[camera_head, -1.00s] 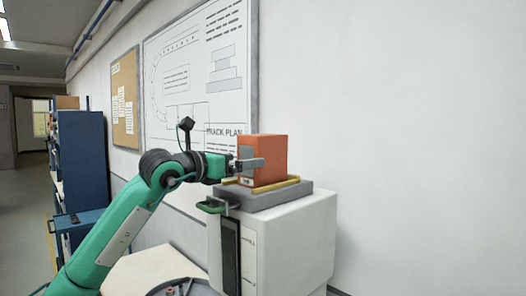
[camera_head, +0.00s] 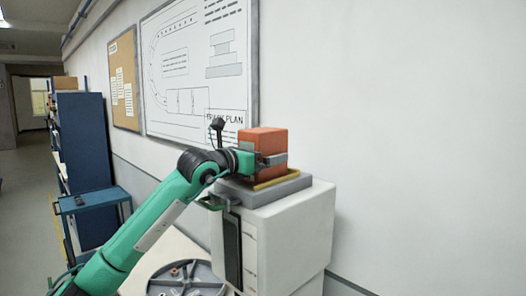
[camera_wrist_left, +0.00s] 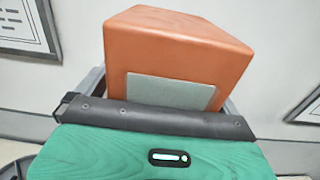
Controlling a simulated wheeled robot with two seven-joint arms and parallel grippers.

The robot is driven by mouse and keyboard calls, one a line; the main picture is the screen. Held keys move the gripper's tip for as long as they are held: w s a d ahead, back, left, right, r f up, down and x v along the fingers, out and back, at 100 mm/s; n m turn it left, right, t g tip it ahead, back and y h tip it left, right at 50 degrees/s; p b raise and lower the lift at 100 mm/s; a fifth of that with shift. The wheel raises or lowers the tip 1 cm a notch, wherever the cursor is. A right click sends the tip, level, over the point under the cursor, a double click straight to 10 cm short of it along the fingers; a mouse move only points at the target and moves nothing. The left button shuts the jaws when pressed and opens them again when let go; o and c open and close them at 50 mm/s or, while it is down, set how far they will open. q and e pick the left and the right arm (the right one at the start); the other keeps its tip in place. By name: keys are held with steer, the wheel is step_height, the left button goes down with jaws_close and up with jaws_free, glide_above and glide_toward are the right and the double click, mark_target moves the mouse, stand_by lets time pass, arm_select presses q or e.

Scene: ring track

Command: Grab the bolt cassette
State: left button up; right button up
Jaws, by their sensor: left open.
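The bolt cassette, an orange box (camera_head: 266,140), stands upright on a grey platform with a yellow edge on top of a white cabinet. My left gripper (camera_head: 274,159) is at the cassette, with one finger running across its near face; the other finger is hidden behind the box in the head view. In the left wrist view the cassette (camera_wrist_left: 180,50), with a pale label facing the palm, sits between the two open fingers. I cannot tell whether either finger touches it. My right gripper is in neither view.
The white cabinet (camera_head: 290,240) has a green handle and stands by the wall. A round grey tray (camera_head: 190,278) lies on a pale surface to its left. A blue shelf unit (camera_head: 83,145) and a blue cart stand farther left, with open floor beyond.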

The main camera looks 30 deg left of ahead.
arm_select(q)
steer(key=c, duration=1.3)
steer(key=shift+o, duration=0.2)
steer(key=shift+r, duration=0.15)
